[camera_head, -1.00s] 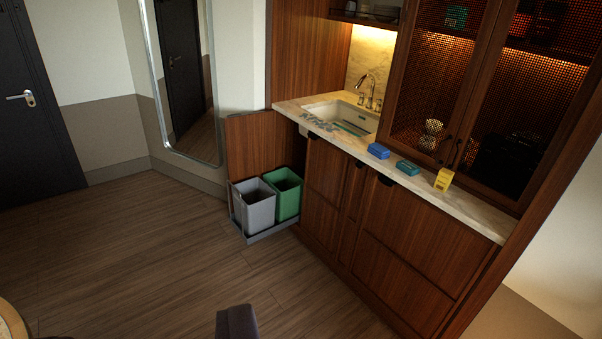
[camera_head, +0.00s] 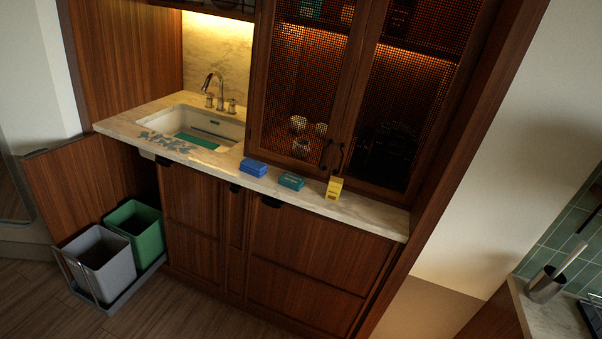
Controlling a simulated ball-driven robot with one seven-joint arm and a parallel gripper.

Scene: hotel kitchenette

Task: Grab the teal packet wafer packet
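The teal packet (camera_head: 291,181) lies flat on the pale stone counter, near its front edge. It sits between a blue packet (camera_head: 254,168) on its left and a yellow upright box (camera_head: 334,187) on its right, with small gaps between them. My gripper is not in view, so I cannot see its state.
A sink (camera_head: 222,128) with a tap is left of the packets, with grey-blue pieces (camera_head: 165,142) before it. Mesh cabinet doors (camera_head: 300,90) rise behind. A pulled-out rack holds a grey bin (camera_head: 101,262) and a green bin (camera_head: 134,229). The counter's right end (camera_head: 385,216) is clear.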

